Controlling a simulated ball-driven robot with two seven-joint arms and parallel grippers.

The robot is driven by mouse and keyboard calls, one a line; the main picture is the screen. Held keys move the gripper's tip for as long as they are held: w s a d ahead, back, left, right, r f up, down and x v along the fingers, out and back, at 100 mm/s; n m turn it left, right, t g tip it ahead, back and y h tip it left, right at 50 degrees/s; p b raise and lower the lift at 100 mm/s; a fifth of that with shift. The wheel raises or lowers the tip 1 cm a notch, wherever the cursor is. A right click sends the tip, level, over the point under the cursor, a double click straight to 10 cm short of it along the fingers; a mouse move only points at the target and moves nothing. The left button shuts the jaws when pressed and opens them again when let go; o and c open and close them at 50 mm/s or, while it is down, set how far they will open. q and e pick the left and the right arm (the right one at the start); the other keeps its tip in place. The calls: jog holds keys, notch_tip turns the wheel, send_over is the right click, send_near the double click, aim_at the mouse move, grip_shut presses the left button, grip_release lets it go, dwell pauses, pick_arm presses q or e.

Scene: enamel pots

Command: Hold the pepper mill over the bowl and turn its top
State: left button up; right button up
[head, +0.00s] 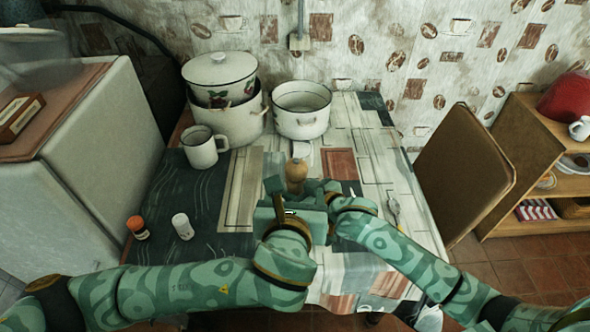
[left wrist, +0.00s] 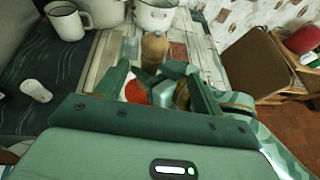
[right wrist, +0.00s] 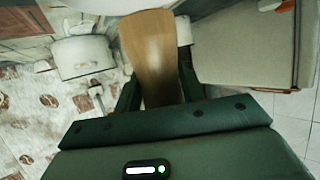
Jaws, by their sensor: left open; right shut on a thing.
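A red patch with a white edge (left wrist: 137,92), perhaps the bowl, shows low between the left fingers. In the head view my grippers hide this area.
A white mug (head: 203,148), stacked enamel pots (head: 222,122) and another pot (head: 301,122) stand at the back. A white shaker (head: 182,227) and an orange-capped jar (head: 137,228) are at left. A spoon (head: 394,208) lies at right.

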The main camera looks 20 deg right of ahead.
aim_at(295, 173)
pick_arm(q)
jog(key=shift+n+y, duration=0.6)
jog(key=x, duration=1)
jog(key=shift+w+d+r, duration=0.1)
jog(key=shift+w+r, duration=0.15)
jog(key=shift+w, duration=0.2)
jog(key=c, duration=1)
